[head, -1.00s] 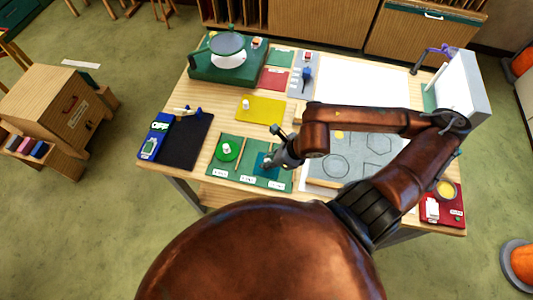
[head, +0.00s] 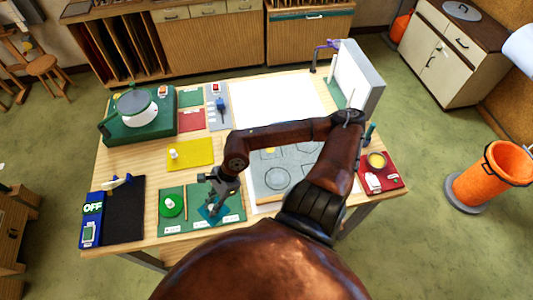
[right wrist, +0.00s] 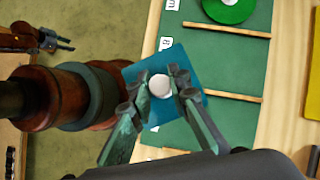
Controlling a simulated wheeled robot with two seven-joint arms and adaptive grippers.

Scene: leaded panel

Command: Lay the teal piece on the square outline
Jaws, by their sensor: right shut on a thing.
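The grey pattern sheet (head: 292,170) carries a circle and other outlines. My right arm covers part of it, and I cannot pick out the square outline for sure. What seems to be my left gripper (right wrist: 66,43) shows small in the right wrist view.
A green round piece (head: 171,205) with a white knob lies in the tray's left compartment. A yellow sheet (head: 191,154) lies behind the tray, a black mat (head: 124,210) left of it. A red tray (head: 384,178) stands at right. A white sheet (head: 275,101) lies bare at the back.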

